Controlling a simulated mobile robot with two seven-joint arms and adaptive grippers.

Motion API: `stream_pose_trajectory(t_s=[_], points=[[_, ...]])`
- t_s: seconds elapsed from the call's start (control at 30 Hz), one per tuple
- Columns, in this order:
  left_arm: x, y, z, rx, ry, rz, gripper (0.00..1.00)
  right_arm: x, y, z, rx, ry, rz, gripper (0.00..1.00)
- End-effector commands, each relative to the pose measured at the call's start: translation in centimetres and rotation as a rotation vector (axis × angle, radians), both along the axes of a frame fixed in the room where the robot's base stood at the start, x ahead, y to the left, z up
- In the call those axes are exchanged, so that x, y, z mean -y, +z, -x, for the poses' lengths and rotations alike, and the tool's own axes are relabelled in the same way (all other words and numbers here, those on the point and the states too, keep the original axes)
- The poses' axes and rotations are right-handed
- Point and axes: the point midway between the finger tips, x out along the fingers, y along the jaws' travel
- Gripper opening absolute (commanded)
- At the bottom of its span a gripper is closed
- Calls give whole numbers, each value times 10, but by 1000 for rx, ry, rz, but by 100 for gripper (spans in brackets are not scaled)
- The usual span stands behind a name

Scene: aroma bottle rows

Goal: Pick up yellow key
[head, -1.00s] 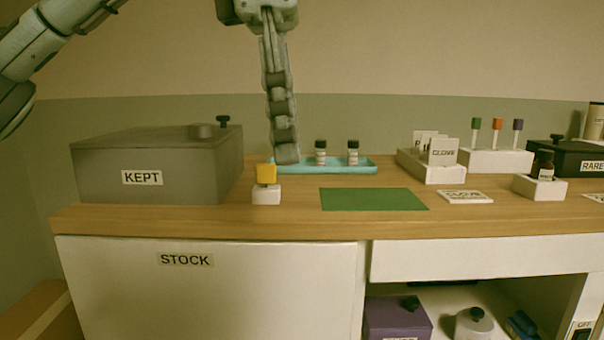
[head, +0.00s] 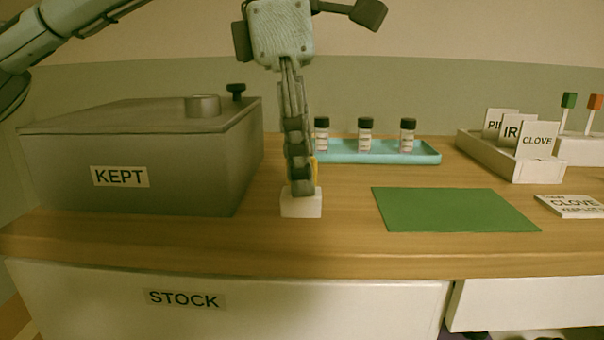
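The yellow key (head: 316,171) stands in a small white holder (head: 301,205) near the middle of the counter. Only a thin yellow strip of it shows, at the right edge of my gripper's fingers. My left gripper (head: 302,190) points straight down in front of the key and hides most of it. Its fingers overlap in this view, so I cannot tell whether they are apart or closed on the key. My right gripper is not in view.
A grey KEPT box (head: 190,170) stands to the left. A teal tray (head: 427,152) with three small bottles lies behind to the right. A green mat (head: 455,209), a card rack (head: 490,158) and a CLOVE card (head: 572,206) are further right. The STOCK front (head: 300,305) is below the counter.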

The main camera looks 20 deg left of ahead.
Motion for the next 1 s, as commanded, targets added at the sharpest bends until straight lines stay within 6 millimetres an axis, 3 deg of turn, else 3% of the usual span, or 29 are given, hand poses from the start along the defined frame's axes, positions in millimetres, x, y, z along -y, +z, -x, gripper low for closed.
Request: stream_pose_trajectory(t_s=[0.17, 0.43, 0.8, 1.0], points=[[0, 0, 0, 0, 1, 0, 33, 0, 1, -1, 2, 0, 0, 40], [0, 0, 0, 0, 0, 0, 0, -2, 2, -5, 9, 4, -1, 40], [0, 2, 0, 0, 0, 1, 0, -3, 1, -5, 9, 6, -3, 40], [1, 18, 0, 0, -1, 1, 0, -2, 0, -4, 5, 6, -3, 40]])
